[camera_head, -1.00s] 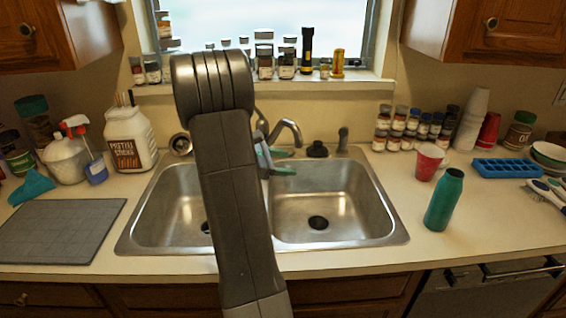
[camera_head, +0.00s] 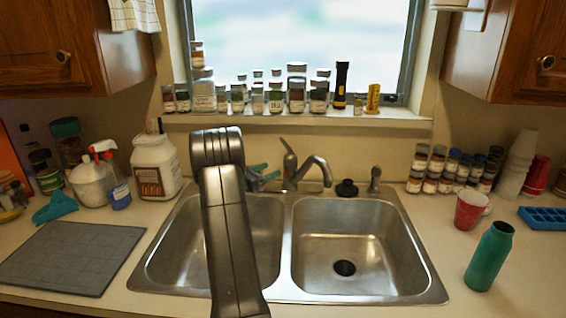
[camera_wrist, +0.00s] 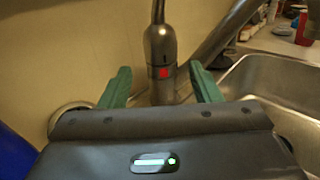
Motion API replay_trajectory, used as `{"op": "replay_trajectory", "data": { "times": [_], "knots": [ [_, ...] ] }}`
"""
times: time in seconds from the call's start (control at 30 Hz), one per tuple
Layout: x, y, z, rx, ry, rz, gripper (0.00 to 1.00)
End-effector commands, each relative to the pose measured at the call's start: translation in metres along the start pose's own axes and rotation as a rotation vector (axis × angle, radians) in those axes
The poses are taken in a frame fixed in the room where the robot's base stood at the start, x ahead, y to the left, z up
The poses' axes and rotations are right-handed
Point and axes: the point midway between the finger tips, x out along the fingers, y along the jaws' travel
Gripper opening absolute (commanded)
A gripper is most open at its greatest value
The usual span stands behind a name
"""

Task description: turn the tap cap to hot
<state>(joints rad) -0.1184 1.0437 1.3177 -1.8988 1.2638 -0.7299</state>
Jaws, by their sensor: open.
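The metal tap stands behind the sink divider in the head view, with its spout (camera_head: 316,168) reaching right and its cap (camera_head: 290,163) topped by an upright lever. In the wrist view the rounded cap (camera_wrist: 160,42) carries the lever, and a red mark (camera_wrist: 164,72) shows below it. My gripper (camera_head: 264,173), with green fingers, is just left of the tap in the head view. In the wrist view my gripper (camera_wrist: 160,70) is open, one finger on each side of the tap body, with gaps visible. The tap's lower base is hidden by the gripper body.
The double sink (camera_head: 365,240) lies in front. A black stopper (camera_head: 346,188) and a short metal fitting (camera_head: 375,180) stand right of the tap. A white jug (camera_head: 157,168) is to the left. Spice jars (camera_head: 437,170) stand at right, and more jars line the windowsill (camera_head: 300,119).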

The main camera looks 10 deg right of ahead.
Motion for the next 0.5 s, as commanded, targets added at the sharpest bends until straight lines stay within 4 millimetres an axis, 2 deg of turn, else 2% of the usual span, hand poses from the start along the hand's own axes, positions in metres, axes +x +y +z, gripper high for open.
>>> {"op": "replay_trajectory", "data": {
  "times": [0.03, 0.2, 0.3, 0.5],
  "knots": [
    [0.013, -0.001, 0.003, 0.000, 0.001, -0.003, 0.57],
    [0.048, -0.001, 0.002, 0.000, 0.001, -0.003, 0.57],
    [0.065, -0.001, 0.002, 0.001, 0.001, -0.002, 0.57],
    [0.084, 0.000, 0.001, 0.001, 0.001, 0.000, 0.57]
  ]
}}
